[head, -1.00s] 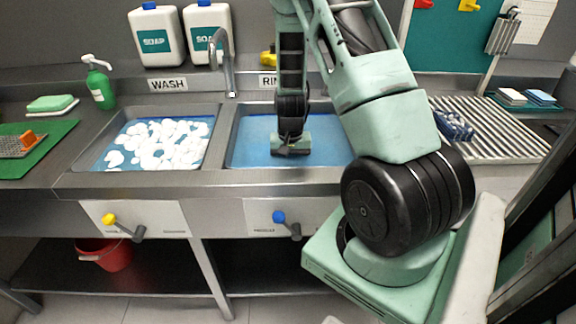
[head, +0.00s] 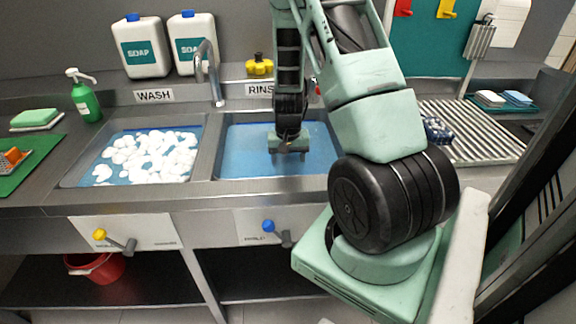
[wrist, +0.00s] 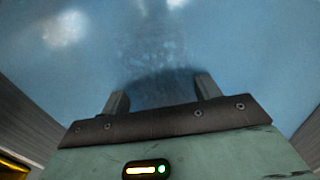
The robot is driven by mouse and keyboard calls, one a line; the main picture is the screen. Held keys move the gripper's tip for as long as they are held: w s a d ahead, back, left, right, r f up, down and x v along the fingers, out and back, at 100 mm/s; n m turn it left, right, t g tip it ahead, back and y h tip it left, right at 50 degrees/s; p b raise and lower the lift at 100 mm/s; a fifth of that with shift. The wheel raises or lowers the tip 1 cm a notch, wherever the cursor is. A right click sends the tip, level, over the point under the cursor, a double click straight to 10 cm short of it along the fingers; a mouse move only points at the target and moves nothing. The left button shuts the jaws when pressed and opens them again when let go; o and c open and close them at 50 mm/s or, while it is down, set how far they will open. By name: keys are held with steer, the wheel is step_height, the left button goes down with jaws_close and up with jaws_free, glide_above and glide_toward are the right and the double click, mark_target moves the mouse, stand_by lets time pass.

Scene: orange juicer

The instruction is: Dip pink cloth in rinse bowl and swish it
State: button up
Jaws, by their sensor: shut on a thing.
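My gripper (head: 289,155) points down into the blue water of the rinse basin (head: 237,165), under the RINSE label. In the wrist view, my gripper's fingers (wrist: 162,95) stand apart, shut on a see-through, bluish thing between them that is hard to make out against the water. Its lower end is not clear. No pink cloth shows in either view, and no separate rinse bowl shows; the rinse place is a sink basin.
The wash basin (head: 195,165) with white foam lies to the left, past a steel divider. A tap (head: 213,75) rises behind the divider. A yellow thing (head: 259,66) stands on the back ledge. A ribbed drainboard (head: 475,130) with a blue patterned item (head: 437,130) lies right.

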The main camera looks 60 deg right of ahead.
step_height(320, 180, up, 13)
steer(key=p, duration=0.9)
steer(key=shift+f, duration=0.2)
